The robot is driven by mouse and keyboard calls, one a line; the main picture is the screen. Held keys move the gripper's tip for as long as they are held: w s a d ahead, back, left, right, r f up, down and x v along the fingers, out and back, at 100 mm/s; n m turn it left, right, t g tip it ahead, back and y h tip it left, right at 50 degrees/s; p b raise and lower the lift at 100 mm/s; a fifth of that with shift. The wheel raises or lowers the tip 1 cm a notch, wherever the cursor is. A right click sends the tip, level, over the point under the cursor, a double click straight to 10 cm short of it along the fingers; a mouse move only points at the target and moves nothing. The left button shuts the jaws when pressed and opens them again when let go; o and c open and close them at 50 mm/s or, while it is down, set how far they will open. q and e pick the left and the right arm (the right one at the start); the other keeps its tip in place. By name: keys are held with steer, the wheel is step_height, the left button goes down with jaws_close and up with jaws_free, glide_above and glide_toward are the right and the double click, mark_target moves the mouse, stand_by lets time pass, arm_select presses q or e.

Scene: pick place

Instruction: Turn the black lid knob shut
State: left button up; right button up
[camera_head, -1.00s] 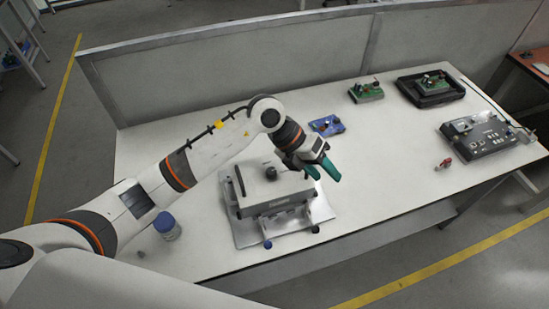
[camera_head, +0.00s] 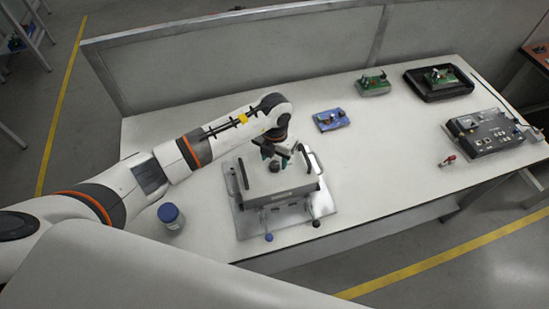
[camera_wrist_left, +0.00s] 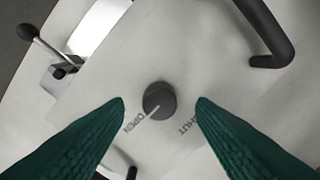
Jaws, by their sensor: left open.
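The black lid knob (camera_wrist_left: 158,98) is a round dial on the pale lid (camera_wrist_left: 215,55) of a grey box. Its white pointer line aims at the word OPEN; the word SHUT is printed to the right. My left gripper (camera_wrist_left: 160,101) is open, with one green finger on each side of the knob and a gap on both sides. In the head view, the left gripper (camera_head: 271,153) points down over the box (camera_head: 290,186), right at the knob (camera_head: 274,167). My right gripper is not in view.
Black handles (camera_wrist_left: 264,35) and a lever latch (camera_wrist_left: 45,45) stand near the knob. The box rests on a metal plate (camera_head: 250,222). A blue-capped jar (camera_head: 170,216) stands to the left. Circuit boards (camera_head: 331,120) lie behind. The table's middle right is clear.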

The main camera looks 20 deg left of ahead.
arm_select(q)
steer(key=shift+f, duration=1.05)
steer(key=c, duration=1)
